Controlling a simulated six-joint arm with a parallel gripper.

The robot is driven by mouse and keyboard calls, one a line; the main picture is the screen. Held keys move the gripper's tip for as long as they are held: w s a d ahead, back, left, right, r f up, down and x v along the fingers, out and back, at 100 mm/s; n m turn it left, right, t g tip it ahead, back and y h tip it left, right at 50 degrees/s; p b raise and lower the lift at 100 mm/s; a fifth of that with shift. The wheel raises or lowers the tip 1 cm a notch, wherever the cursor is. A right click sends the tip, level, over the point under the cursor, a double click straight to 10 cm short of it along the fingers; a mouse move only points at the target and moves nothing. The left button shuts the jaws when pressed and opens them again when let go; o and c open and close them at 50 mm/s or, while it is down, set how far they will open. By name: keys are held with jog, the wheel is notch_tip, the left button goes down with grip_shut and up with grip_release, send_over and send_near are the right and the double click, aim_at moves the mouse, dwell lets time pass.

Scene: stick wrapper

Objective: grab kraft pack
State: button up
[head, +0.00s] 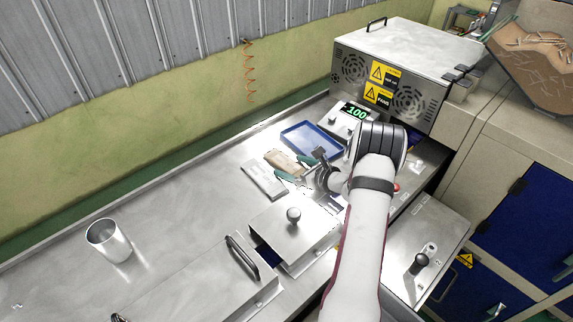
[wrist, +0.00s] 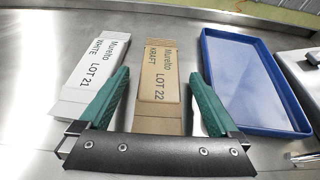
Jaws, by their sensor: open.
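The kraft pack (wrist: 160,75) is a flat brown pack lettered "Muretto KRAFT LOT 22". It lies on the steel table, and in the head view (head: 285,163) it is partly hidden by my gripper. My gripper (wrist: 160,92) is open, with its green fingers on either side of the near part of the pack in the wrist view. Whether the fingers touch it or are down at its height I cannot tell. In the head view my gripper (head: 296,168) is at the near end of the pack.
A white pack (wrist: 95,68) marked "LOT 21" lies close on the left. A blue tray (wrist: 290,131) is on the right. A scale with a green "100" display (head: 356,112) stands behind.

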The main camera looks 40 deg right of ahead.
jog(key=c, duration=1.4)
jog(key=shift+r, duration=0.15)
